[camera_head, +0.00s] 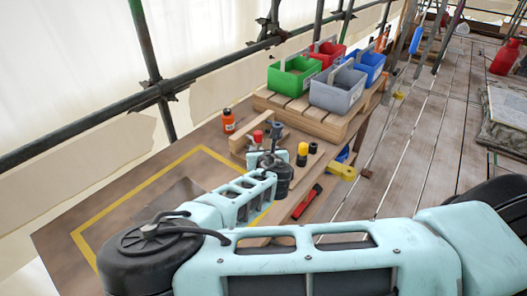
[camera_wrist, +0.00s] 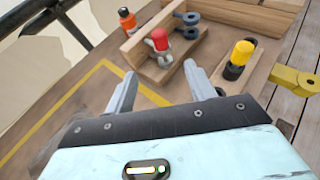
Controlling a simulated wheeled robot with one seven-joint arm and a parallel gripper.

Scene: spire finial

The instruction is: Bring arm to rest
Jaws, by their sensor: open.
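My arm (camera_head: 300,262) is light blue and stretches across the head view out over the workbench. My gripper (camera_wrist: 158,85) shows in the wrist view with its two grey fingers apart and nothing between them. It is above the wooden bench top (camera_wrist: 75,120), on the near side of a small wooden block carrying a red-capped piece (camera_wrist: 160,40). A yellow-and-black piece (camera_wrist: 238,60) stands on another block to the right of the fingers. In the head view my wrist hides much of the gripper.
Green (camera_head: 295,76), grey (camera_head: 338,88), red (camera_head: 327,52) and blue (camera_head: 368,66) bins stand on a raised wooden platform. An orange bottle (camera_head: 228,121) stands at the bench's back edge. A red-and-black tool (camera_head: 307,202) lies at the right edge. Scaffold poles (camera_head: 150,70) run behind.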

